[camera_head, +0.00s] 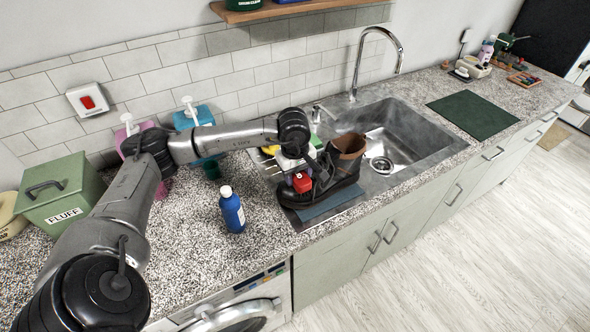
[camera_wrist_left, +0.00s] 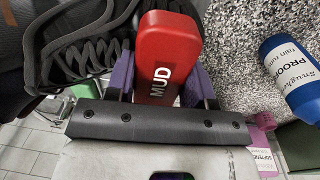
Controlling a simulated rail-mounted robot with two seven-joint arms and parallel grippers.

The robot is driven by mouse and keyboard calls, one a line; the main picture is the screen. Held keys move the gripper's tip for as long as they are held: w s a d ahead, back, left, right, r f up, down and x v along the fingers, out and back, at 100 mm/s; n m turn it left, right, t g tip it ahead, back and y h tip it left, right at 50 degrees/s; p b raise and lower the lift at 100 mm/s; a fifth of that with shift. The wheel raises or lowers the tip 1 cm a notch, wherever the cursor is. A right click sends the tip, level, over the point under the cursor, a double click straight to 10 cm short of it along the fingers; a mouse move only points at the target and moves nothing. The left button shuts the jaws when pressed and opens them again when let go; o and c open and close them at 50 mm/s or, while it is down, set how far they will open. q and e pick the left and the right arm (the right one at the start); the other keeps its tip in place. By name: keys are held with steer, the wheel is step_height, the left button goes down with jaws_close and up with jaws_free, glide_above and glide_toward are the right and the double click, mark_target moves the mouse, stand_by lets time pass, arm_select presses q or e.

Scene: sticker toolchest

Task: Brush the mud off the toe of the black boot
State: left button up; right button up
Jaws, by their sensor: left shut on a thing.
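The black boot (camera_head: 342,178) stands on a blue-grey mat (camera_head: 328,204) on the steel drainer beside the sink, its brown-lined opening up. Its dark side and laces (camera_wrist_left: 85,50) fill the upper left of the left wrist view. My left gripper (camera_head: 300,168) is shut on a red brush (camera_head: 302,183) marked MUD. In the left wrist view, the purple fingers (camera_wrist_left: 122,75) grip the red brush (camera_wrist_left: 165,55) from both sides. The brush is at the toe end of the boot. Its bristles are hidden, and I cannot tell whether they touch. No mud is clearly visible. My right gripper is out of view.
A blue bottle (camera_head: 232,210) stands on the counter left of the boot. A green FLUFF box (camera_head: 62,190), pink and teal pump bottles (camera_head: 200,121) stand along the wall. The sink (camera_head: 395,130) and tap (camera_head: 372,40) lie right and behind. The front counter is clear.

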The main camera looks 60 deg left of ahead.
arm_select(q)
steer(key=shift+d, duration=0.6)
steer(key=shift+a+f, duration=0.15)
steer(key=shift+a, duration=0.3)
steer(key=shift+a+b, duration=0.5)
steer(key=shift+a, duration=0.1)
steer(key=shift+w+a+b, duration=0.1)
steer(key=shift+a+b, duration=0.3)
steer(key=shift+a, duration=1.15)
steer(key=shift+d, duration=1.5)
steer(key=shift+d, duration=1.1)
steer(key=shift+a, duration=1.4)
